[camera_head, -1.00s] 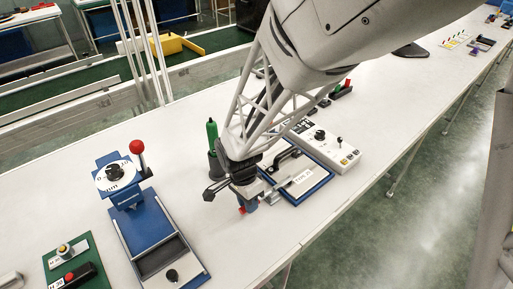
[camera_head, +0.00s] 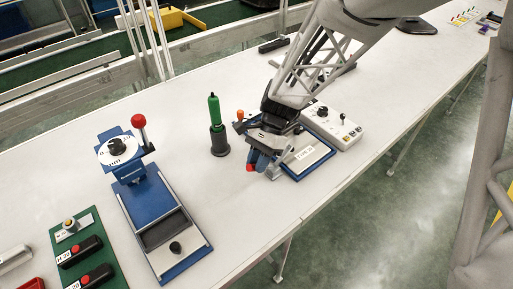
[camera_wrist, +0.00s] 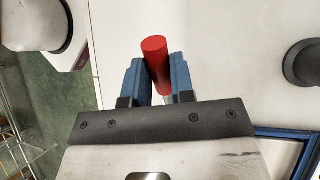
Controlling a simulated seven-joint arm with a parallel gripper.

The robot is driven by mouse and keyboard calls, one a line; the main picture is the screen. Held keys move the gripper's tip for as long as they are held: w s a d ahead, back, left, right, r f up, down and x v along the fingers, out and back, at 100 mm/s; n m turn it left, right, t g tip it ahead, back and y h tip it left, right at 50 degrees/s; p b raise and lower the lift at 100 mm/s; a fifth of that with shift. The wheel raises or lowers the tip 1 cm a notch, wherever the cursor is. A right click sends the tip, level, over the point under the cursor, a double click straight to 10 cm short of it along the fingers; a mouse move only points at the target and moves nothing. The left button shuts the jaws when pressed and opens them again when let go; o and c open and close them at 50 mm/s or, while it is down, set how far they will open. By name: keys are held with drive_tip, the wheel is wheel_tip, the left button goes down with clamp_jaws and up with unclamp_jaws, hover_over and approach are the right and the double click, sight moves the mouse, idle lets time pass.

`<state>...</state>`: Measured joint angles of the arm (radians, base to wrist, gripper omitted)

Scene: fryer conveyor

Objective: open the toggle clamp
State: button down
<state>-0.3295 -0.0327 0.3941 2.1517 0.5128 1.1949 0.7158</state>
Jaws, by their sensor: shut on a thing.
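My gripper (camera_head: 256,162) is at the near left edge of a white board (camera_head: 311,157) with a blue rim and a label. Its blue fingers are shut on a red cylindrical handle (camera_wrist: 156,62), seen between them in the wrist view. The red end also shows just left of the fingers in the head view (camera_head: 250,167). I take it as the toggle clamp's handle. The clamp's body and arm are mostly hidden behind my gripper, so I cannot tell the clamp's state. The blue rim also shows at lower right in the wrist view (camera_wrist: 299,135).
A green tool (camera_head: 215,110) stands in a dark holder left of my gripper. An orange knob (camera_head: 240,115) is behind it. A white control box (camera_head: 340,133) is to the right. A blue fixture with a red ball lever (camera_head: 138,121) stands at left. Bare table lies between.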

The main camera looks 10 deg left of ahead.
drive_tip(key=shift+w+d+r+g+y, duration=0.6)
drive_tip(key=shift+w+d+g+y, duration=0.1)
drive_tip(key=shift+g+y, duration=0.25)
drive_tip(key=shift+w+d+r+n+g+y, duration=0.3)
drive_tip(key=shift+w+d+g+y, duration=0.3)
drive_tip(key=shift+g+y, duration=0.35)
drive_tip(key=c, duration=1)
unclamp_jaws()
drive_tip(key=shift+o, duration=0.2)
drive_tip(key=shift+w+d+r, duration=0.1)
drive_tip(key=v, duration=0.7)
drive_tip(key=shift+w, duration=0.3)
drive_tip(key=shift+d, duration=0.1)
